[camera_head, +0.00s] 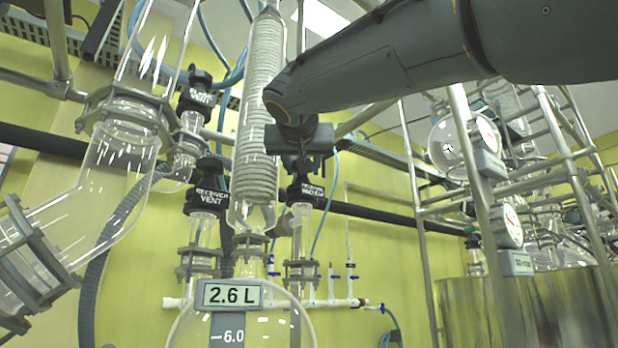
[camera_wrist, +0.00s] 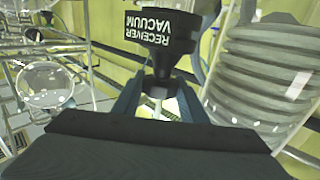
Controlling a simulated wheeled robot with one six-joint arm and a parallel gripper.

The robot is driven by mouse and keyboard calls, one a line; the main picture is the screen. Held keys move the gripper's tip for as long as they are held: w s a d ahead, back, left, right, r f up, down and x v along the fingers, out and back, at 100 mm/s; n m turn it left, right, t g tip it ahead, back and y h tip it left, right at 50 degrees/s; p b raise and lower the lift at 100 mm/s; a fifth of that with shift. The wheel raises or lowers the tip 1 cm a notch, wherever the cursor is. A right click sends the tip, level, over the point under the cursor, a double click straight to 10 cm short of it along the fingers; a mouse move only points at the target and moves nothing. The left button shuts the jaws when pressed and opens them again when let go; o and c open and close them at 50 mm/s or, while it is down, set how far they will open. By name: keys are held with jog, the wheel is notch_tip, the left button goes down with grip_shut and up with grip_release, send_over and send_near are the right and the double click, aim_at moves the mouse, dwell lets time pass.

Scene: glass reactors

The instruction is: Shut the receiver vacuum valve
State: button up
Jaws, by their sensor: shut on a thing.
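The receiver vacuum valve (camera_head: 306,192) is a black knob with white lettering on a glass neck, right of the coiled condenser (camera_head: 258,110). In the wrist view the valve (camera_wrist: 160,36) shows large, its label upside down. My gripper (camera_head: 302,168) reaches it from above in the head view. In the wrist view my gripper's fingers (camera_wrist: 158,92) close around the narrow lower part of the knob. My gripper is shut on the valve. The head view hides much of the contact behind the wrist. How far the valve is turned cannot be told.
The receiver vent valve (camera_head: 210,186) stands left of the condenser, with another vent valve (camera_head: 198,92) above it. The glass receiver (camera_head: 262,325) labelled 2.6 L sits below. A metal frame (camera_head: 420,220) with gauges stands at right. The condenser (camera_wrist: 268,75) is close beside my gripper.

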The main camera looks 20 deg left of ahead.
jog(key=shift+a+f+m+h+b, duration=0.1)
jog(key=shift+f+m+h+b, duration=0.25)
jog(key=shift+m+h, duration=0.2)
jog(key=o, duration=0.8)
jog(key=shift+r, duration=0.2)
